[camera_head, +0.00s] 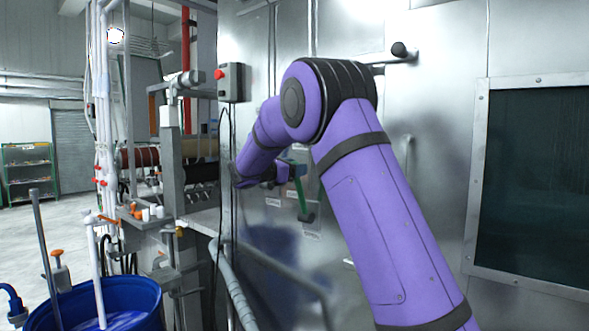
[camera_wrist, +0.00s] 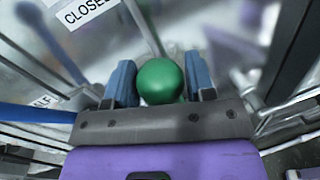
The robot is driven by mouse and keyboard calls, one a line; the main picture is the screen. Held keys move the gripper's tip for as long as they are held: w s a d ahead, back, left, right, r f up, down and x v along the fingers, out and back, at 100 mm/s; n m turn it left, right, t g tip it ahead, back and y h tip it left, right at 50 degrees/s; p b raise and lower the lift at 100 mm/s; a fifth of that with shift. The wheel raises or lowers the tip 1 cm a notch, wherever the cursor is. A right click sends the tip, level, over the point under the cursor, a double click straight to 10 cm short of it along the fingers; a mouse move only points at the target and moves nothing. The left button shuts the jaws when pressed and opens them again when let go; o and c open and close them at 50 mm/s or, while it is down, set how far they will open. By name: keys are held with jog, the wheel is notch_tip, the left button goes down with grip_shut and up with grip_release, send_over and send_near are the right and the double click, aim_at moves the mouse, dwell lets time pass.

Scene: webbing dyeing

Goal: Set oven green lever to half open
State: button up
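The green lever (camera_head: 301,197) stands out from the oven's metal wall in the head view, its stem rising steeply from a dark pivot. Its round green knob (camera_wrist: 160,82) sits between the two blue fingers in the wrist view. My gripper (camera_head: 284,172) is at the upper end of the lever. The stem behind the knob is mostly hidden in the wrist view. A white label reading "CLOSED" (camera_wrist: 84,12) is at the upper left, and another label (camera_wrist: 45,101) is partly cut off by the gripper.
The oven wall (camera_head: 425,110) has a dark window (camera_head: 535,180) at the right. A control box with a red button (camera_head: 231,82) is left of my arm. A metal rail (camera_head: 285,268) runs below the lever. A blue barrel (camera_head: 150,310) stands at the lower left.

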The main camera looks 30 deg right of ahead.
jog(key=c, duration=0.8)
jog(key=shift+s+a+f+h, duration=0.2)
jog(key=shift+a+h, duration=0.1)
jog(key=shift+a, duration=0.2)
jog(key=a+f+h, duration=0.1)
jog(key=s+a+f+h, duration=0.1)
jog(key=a, duration=0.1)
jog(key=shift+a+m, duration=0.2)
jog(key=shift+m, duration=0.1)
jog(key=shift+o, duration=0.2)
jog(key=a+f, duration=0.1)
jog(key=s+a+f, duration=0.1)
jog(key=a+f, duration=0.1)
jog(key=shift+s+a+f, duration=0.15)
jog(key=shift+f, duration=0.05)
jog(key=shift+s+a+f, duration=0.15)
jog(key=shift+a+f, duration=0.25)
jog(key=shift+f, duration=0.15)
jog(key=o, duration=1.3)
jog(key=shift+c, duration=0.2)
jog(key=v, duration=1)
jog(key=shift+a, duration=0.35)
